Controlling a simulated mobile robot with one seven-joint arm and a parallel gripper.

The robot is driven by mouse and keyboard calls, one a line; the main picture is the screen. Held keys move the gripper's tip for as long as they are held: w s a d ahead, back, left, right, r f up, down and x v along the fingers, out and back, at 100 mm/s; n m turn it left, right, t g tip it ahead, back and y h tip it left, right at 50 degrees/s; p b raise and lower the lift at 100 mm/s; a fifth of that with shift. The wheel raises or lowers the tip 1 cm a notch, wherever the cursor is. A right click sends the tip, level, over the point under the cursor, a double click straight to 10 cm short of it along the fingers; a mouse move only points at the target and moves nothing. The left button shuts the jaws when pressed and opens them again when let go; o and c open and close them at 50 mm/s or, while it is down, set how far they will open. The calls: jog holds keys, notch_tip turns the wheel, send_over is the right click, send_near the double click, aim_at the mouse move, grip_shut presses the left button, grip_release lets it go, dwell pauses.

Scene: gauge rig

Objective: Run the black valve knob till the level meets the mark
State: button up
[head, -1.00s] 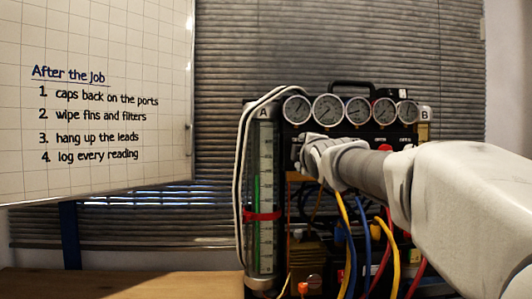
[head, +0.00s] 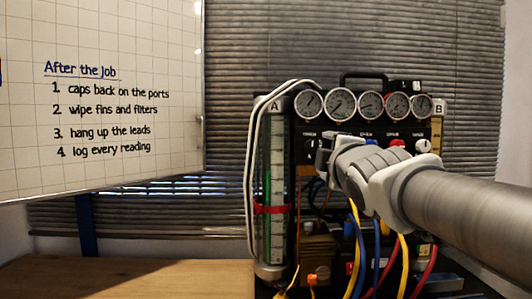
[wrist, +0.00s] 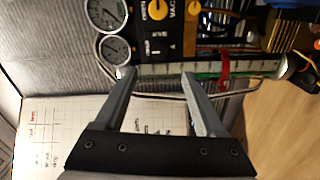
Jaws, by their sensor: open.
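The gauge rig carries a clear tube (head: 277,235) marked A on its left side, with a red band (head: 270,209) around it. A green strip (head: 268,187) shows in the tube above the band; below it I cannot tell. The tube lies sideways in the wrist view, with the red band (wrist: 224,68). A dark knob (head: 310,143) sits under the leftmost gauge; its colour is hard to be sure of. My gripper (head: 325,150) is in front of the panel just right of this knob. In the wrist view my gripper (wrist: 155,75) is open, with nothing visibly held.
Several round gauges (head: 340,103) line the rig's top. Blue, red and white knobs sit further right, partly behind my arm. Yellow, blue and red hoses (head: 378,255) hang below. A whiteboard (head: 110,110) stands left. The wooden bench (head: 130,278) is clear at left.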

jog(key=shift+s, duration=2.85)
jog(key=shift+d+p, duration=0.1)
jog(key=shift+p, duration=0.25)
